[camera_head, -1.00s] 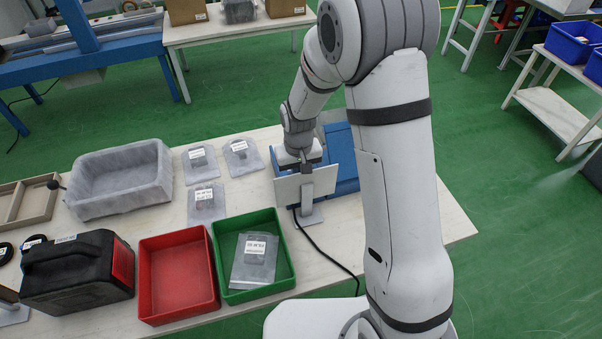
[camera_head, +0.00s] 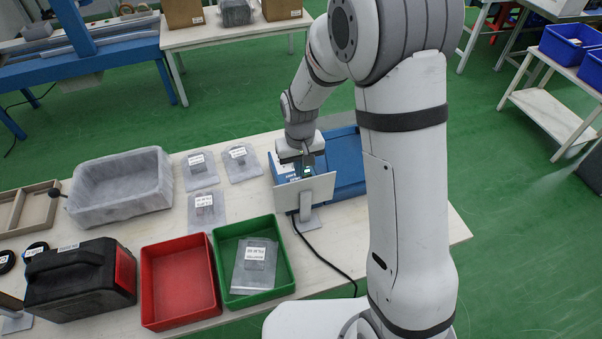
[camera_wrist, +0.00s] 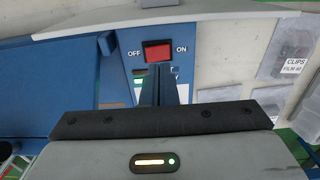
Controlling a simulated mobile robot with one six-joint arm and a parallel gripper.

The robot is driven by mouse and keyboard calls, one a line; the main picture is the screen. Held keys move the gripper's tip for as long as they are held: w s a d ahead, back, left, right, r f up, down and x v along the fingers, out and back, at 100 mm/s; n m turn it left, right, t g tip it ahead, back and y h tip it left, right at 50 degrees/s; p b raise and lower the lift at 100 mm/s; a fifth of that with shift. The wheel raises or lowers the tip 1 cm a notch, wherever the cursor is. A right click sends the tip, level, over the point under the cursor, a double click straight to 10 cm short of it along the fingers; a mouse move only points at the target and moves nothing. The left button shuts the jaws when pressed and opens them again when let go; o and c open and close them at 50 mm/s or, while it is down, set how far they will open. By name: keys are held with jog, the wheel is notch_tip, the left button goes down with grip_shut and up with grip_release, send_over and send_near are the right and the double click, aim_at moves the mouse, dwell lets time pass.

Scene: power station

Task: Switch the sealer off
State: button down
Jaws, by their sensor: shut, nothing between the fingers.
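The sealer (camera_head: 345,168) is the blue machine at the right end of the table in the head view. Its blue front panel (camera_wrist: 116,86) shows in the wrist view, with a red rocker switch (camera_wrist: 158,51) between the words OFF on the left and ON on the right. A small green light glows below the switch. I cannot tell which side of the rocker is pressed. My gripper (camera_wrist: 163,72) is shut and empty, its fingertips just below the switch in the wrist view. I cannot tell whether they touch the panel. The fingers hide part of the panel below.
A pale plate on a stand (camera_head: 305,194) is just in front of the sealer. A green tray (camera_head: 287,277) with a bag, a red tray (camera_head: 180,283) and a grey bin (camera_head: 118,185) stand to the left. Labelled bags lie between. A black cable runs along the front.

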notch_tip(320, 180, up, 9)
jog(key=shift+f+b, duration=0.15)
jog(key=shift+b, duration=0.3)
jog(key=shift+w, duration=0.1)
